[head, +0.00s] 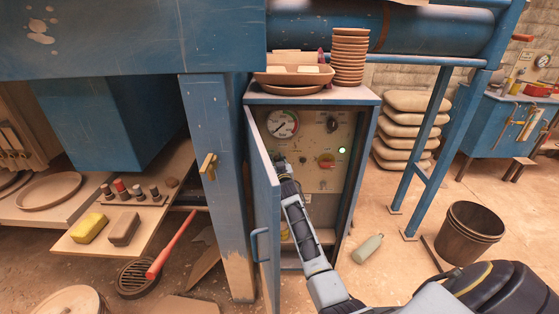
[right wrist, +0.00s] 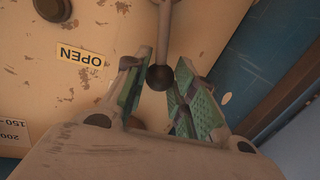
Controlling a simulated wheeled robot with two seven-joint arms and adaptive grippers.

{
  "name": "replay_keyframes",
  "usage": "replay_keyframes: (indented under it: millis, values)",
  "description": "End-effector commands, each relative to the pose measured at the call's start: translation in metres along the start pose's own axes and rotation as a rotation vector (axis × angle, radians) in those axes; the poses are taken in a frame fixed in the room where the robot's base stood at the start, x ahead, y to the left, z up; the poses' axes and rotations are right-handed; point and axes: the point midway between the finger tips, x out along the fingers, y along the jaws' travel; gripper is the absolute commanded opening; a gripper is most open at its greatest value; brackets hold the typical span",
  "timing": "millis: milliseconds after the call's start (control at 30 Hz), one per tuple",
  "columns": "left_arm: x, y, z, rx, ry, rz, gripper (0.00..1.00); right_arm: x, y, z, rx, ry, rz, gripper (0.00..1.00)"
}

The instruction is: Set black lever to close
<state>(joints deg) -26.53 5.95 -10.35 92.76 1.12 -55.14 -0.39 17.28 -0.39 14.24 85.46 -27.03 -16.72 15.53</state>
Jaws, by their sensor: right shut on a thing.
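The black lever (right wrist: 161,75) shows in the right wrist view as a grey rod coming down from the top edge with a black ball at its end. My right gripper (right wrist: 160,85) has its green-padded fingers on either side of the ball and is shut on it. An upside-down OPEN label (right wrist: 80,56) is on the worn cream panel to the left of the lever. In the head view my right gripper (head: 284,170) reaches into the blue cabinet (head: 361,150) at the panel's left side and hides the lever there. My left gripper is out of view.
The cabinet door (head: 263,200) stands open just left of my right arm. A bottle (head: 368,248) and a bucket (head: 470,232) are on the floor at right.

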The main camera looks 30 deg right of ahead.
Motion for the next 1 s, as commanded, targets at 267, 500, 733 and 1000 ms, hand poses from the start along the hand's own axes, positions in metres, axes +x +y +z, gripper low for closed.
replay_keyframes:
  millis: [267,500,733,1000]
  values:
    - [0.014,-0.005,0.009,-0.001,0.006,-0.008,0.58,0.002,-0.011,0.002,-0.119,-0.024,0.003,0.00]
    - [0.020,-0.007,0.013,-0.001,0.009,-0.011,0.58,0.004,-0.019,0.005,-0.213,-0.043,0.007,0.00]
    - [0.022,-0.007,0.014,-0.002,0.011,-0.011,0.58,0.004,-0.022,0.007,-0.258,-0.052,0.008,0.00]
    - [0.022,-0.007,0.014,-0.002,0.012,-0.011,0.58,0.004,-0.023,0.007,-0.262,-0.052,0.008,0.00]
